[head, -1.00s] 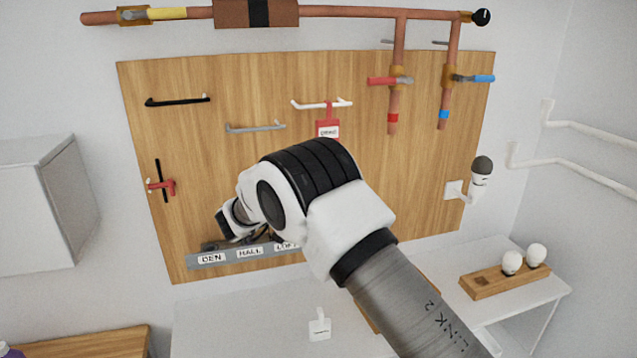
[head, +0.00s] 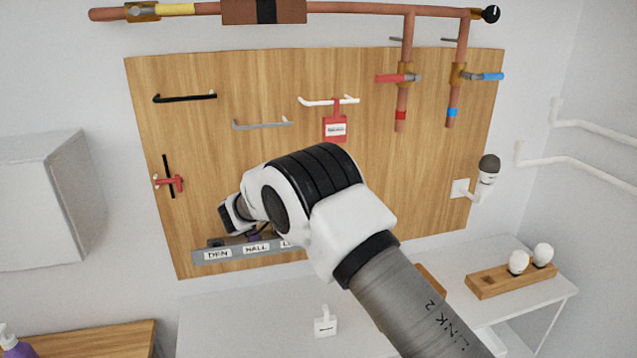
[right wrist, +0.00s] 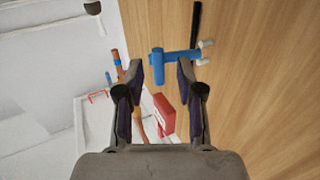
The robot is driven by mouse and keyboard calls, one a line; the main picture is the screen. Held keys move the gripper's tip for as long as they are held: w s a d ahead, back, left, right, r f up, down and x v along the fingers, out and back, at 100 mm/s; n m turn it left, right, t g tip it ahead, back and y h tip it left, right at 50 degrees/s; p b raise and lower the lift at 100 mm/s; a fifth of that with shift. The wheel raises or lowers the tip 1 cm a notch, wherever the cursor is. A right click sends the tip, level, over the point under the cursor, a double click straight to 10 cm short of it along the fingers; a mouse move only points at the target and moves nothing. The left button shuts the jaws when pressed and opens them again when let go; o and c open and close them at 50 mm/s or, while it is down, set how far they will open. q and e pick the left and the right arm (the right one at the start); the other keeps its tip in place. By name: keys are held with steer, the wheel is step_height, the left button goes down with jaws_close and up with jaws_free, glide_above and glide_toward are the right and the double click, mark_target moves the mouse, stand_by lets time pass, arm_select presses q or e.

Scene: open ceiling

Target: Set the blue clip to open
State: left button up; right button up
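The blue clip (right wrist: 172,62) sits on a black bar (right wrist: 195,25) on the wooden board, with small white tips at its right. In the head view my right arm hides the clip. My right gripper (right wrist: 161,75) is open, its two dark fingers apart. The clip's thick blue stem shows in the gap between the fingertips; I cannot tell how deep it is between them. No contact is clear. In the head view the gripper itself is mostly hidden behind my wrist. My left gripper is not in view.
A red clip (head: 168,183) is on another black bar. The label strip (head: 228,257) is below my wrist. A red tag (head: 335,128) hangs from a white handle; pipes with red (head: 393,77) and blue (head: 485,76) valve levers are at upper right. A white table (head: 240,325) stands below.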

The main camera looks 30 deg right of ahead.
steer(key=v, duration=1.2)
steer(key=shift+w, duration=0.1)
